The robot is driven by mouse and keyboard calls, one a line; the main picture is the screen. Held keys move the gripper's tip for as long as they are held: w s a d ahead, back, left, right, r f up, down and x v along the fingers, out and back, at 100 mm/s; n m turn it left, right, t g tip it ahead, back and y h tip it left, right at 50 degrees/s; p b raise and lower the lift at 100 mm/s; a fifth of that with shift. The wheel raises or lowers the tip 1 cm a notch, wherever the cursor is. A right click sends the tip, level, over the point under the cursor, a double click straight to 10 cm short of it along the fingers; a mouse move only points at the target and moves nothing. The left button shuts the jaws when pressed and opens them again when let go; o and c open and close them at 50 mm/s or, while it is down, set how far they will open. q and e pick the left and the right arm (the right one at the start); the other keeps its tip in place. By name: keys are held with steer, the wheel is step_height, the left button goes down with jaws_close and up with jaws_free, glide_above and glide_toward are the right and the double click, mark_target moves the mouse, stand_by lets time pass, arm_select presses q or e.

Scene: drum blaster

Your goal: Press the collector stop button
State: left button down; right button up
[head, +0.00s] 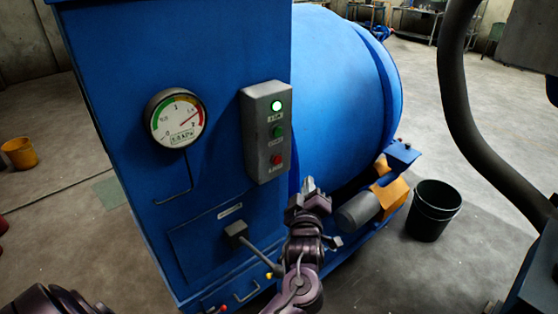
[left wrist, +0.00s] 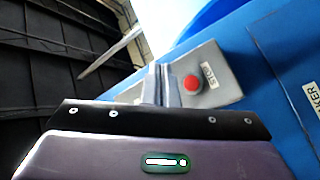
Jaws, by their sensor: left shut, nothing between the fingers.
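A grey control box (head: 265,130) is on the right part of the blue cabinet's front. It has a lit green lamp (head: 277,106) at the top, a green button (head: 277,131) in the middle and a red button (head: 277,159) at the bottom. In the left wrist view the red button (left wrist: 192,83) has a plate reading STOP beside it. My left gripper (head: 309,185) is shut and empty, below and right of the red button in the head view. Its fingertips (left wrist: 161,70) appear just left of the button in the wrist view; contact is not evident. My right gripper is not in view.
A round gauge (head: 175,118) is on the blue cabinet (head: 115,60), left of the box. The blue drum (head: 345,90) is behind, with an orange-mounted motor (head: 358,211) at lower right. A black bucket (head: 433,209) and a yellow bucket (head: 19,152) stand on the floor.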

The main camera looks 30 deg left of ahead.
arm_select(q)
steer(key=shift+s, duration=0.1)
steer(key=w+a+b, duration=0.1)
steer(key=w+a, duration=0.2)
steer(key=a, duration=0.5)
steer(key=shift+a, duration=0.15)
steer(key=shift+a, duration=0.1)
stand_by(2.0)
steer(key=shift+w+a, duration=0.15)
steer(key=shift+a, duration=0.15)
steer(key=shift+w+a+b, duration=0.1)
steer(key=shift+a+b, duration=0.25)
steer(key=shift+a, duration=0.05)
stand_by(0.7)
steer(key=shift+d, duration=0.1)
steer(key=shift+s+d, duration=0.3)
steer(key=shift+d, duration=0.4)
steer(key=shift+s+d+p, duration=0.2)
steer(key=shift+s+d, duration=0.05)
steer(key=shift+d, duration=0.55)
steer(key=shift+s+d+p, duration=0.25)
steer(key=shift+s+d, duration=0.05)
steer(key=shift+d, duration=0.45)
steer(key=shift+s+d+p, duration=0.2)
steer(key=shift+s+d, duration=0.05)
steer(key=shift+d, duration=0.55)
